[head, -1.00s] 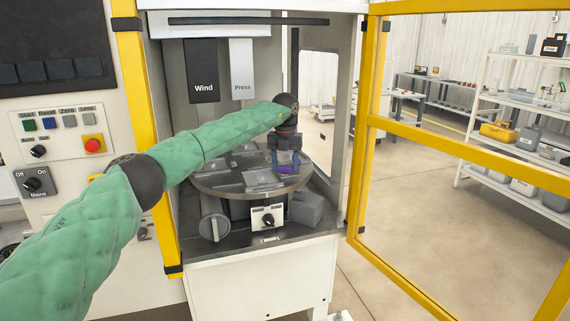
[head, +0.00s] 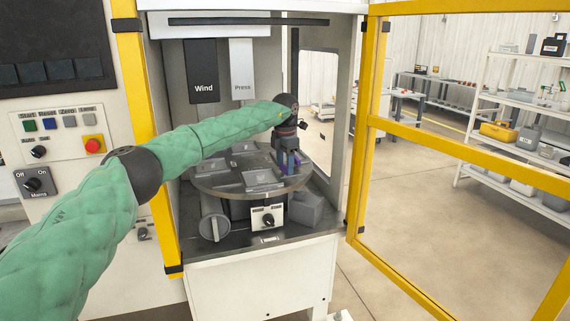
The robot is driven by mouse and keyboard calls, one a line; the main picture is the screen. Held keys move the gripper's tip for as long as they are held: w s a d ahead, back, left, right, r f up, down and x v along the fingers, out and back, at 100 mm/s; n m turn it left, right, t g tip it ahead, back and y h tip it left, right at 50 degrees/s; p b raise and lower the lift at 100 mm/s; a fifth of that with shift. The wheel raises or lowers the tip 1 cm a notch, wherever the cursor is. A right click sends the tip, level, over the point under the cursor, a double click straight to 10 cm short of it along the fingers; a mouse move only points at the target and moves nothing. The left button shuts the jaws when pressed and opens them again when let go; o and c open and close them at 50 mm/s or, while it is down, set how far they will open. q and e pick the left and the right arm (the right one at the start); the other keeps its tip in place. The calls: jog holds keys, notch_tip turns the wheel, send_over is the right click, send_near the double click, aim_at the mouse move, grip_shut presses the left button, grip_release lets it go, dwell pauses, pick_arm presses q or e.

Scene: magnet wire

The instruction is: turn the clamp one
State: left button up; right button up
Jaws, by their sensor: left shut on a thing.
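My left gripper (head: 288,164) points down over the right side of the round grey turntable (head: 218,190) inside the machine. It is shut on a small blue-purple part at the turntable's edge, which looks like the clamp. The fingers hide most of this part, so I cannot tell its exact angle. A grey fixture plate (head: 262,179) lies on the turntable just left of the gripper. My right gripper is not in view.
The Wind panel (head: 203,72) and Press panel (head: 242,70) hang above the turntable. A small knob box (head: 268,217) stands below its front edge. The yellow-framed door (head: 455,142) is open at right. The yellow post (head: 146,130) stands close to my left arm.

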pick_arm(q)
jog(key=shift+m, duration=1.1)
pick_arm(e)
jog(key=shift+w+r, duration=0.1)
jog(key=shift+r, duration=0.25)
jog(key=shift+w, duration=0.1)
pick_arm(q)
jog(key=o, duration=1)
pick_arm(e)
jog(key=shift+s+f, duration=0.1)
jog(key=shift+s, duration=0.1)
